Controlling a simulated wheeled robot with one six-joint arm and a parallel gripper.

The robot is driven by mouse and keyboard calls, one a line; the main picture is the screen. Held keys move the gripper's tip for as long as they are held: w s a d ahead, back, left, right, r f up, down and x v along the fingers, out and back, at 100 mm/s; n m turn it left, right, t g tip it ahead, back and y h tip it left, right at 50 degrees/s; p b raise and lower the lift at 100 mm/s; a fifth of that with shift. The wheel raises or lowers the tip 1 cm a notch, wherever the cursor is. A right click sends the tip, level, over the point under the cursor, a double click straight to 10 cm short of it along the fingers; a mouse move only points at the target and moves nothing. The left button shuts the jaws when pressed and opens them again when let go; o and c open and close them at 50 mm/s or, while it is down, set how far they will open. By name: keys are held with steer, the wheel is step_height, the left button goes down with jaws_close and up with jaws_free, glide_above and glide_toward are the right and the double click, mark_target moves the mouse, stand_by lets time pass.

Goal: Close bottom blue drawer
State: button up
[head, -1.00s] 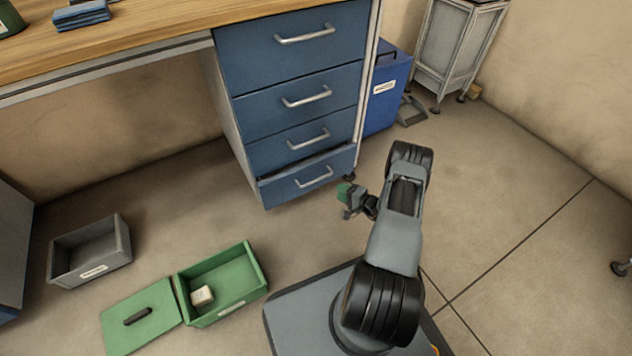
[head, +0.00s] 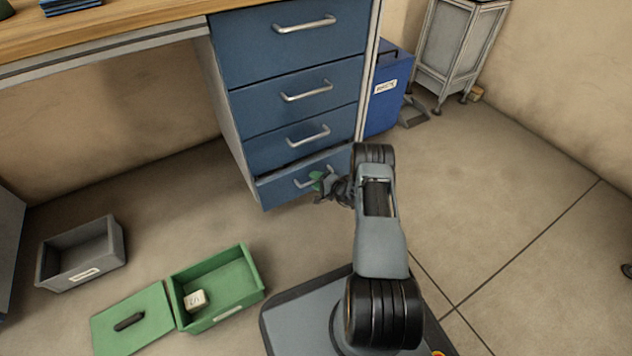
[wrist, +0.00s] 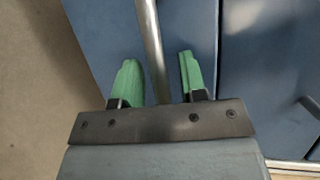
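The bottom blue drawer (head: 283,190) is slightly open, its front standing out a little below the drawer above. Its silver bar handle (head: 304,182) is partly hidden by my gripper in the head view. My gripper (head: 318,182) is at the right part of this handle. In the wrist view, the green fingers of my gripper (wrist: 158,78) are apart, with the handle bar (wrist: 151,45) running between them. A gap shows on both sides of the bar, wider on the right. The blue drawer front (wrist: 105,40) lies behind the fingers.
The upper drawers (head: 290,45) look shut. A green box (head: 257,277) with a small pale block (head: 195,299) in it, a green lid (head: 150,315) and a grey box (head: 110,255) lie on the floor to the left.

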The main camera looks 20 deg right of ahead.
steer(key=shift+c, duration=0.4)
jaws_close()
